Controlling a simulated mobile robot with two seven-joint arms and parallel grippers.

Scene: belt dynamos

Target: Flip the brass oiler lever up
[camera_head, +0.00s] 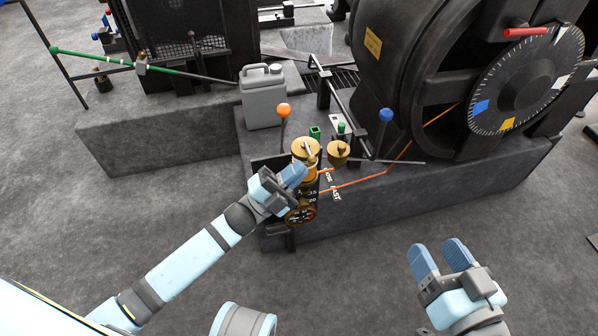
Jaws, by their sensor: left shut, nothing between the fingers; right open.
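The brass oiler (306,148) stands at the front edge of the grey plinth, with a small pale lever (308,152) on its top. I cannot tell clearly whether the lever is up or down. A second, smaller brass oiler cup (339,150) is just to its right. My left gripper (297,171) is shut with nothing in it, at the front left of the brass oiler, close to its body; I cannot tell whether it touches. It hides part of the oiler's lower left side. My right gripper (441,252) is open and empty, in front of the plinth at lower right.
An orange-knobbed lever (284,111) and a blue-knobbed lever (386,116) rise on either side of the oilers. A grey jerrycan (264,97) stands behind left. A large dark machine with a graduated wheel (525,80) fills the right. Floor in front is clear.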

